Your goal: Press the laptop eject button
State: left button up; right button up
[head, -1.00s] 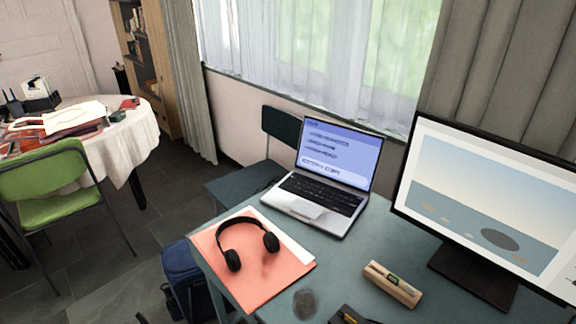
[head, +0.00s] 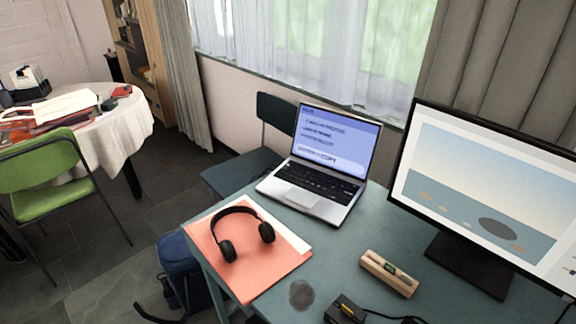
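An open silver laptop (head: 318,176) stands on the far left part of the teal desk (head: 290,267). Its lit screen (head: 334,139) shows a blue page with lines of text. The keyboard and touchpad face the near side. I cannot make out an eject button at this size. Neither of my grippers shows in the head view.
Black headphones (head: 222,246) lie on a salmon folder (head: 266,272). A large monitor (head: 480,205) stands at right. A wooden block with a level (head: 389,272), a dark patch (head: 301,294) and a black device (head: 346,309) are nearer. A chair (head: 245,165) stands behind the desk.

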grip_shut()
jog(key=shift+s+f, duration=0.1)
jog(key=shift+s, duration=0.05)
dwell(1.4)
